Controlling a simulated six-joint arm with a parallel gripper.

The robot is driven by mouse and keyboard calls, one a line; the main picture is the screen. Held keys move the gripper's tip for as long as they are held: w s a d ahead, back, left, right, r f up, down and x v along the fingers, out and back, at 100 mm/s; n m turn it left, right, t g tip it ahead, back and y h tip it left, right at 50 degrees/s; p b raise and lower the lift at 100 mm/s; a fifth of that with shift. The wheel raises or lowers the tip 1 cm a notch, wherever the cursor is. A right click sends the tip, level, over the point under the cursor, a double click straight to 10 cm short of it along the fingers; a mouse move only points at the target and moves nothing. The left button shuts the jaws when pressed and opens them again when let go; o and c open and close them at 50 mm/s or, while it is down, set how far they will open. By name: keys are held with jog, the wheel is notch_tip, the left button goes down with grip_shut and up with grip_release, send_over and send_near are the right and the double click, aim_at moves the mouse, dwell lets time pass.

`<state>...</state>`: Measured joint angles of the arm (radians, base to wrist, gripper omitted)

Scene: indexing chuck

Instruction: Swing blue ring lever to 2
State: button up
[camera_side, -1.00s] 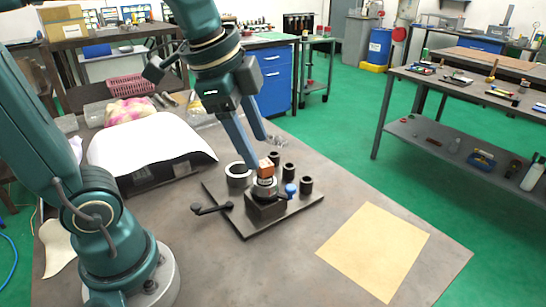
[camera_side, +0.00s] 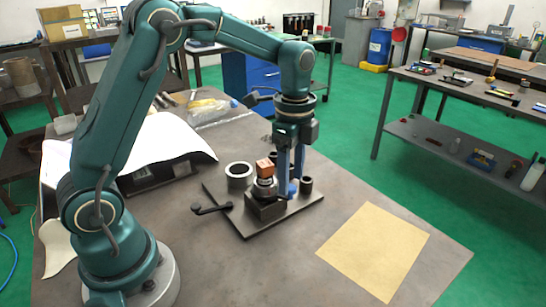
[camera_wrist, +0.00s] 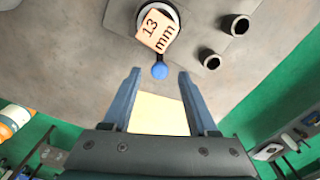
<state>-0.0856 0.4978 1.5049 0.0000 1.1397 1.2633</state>
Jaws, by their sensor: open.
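The blue ring lever shows as a round blue knob (camera_wrist: 159,71) on a short dark arm at the edge of the chuck (camera_wrist: 172,14). In the side view the knob (camera_side: 291,188) is partly hidden by my fingers, and the chuck's dark base (camera_side: 265,208) stands on a plate. My gripper (camera_wrist: 159,73) is open and points down, one finger on each side of the knob in the wrist view. I cannot tell whether a finger touches it. No position numbers are readable.
A black crank handle (camera_side: 211,208) sticks out left of the base. A pale ring (camera_side: 239,175) and several dark sleeves, one at the right (camera_side: 306,185), stand on the plate (camera_side: 232,215). A tan sheet (camera_side: 373,250) lies on clear table at the right.

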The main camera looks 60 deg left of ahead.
jog(key=shift+f, duration=0.8)
grip_shut()
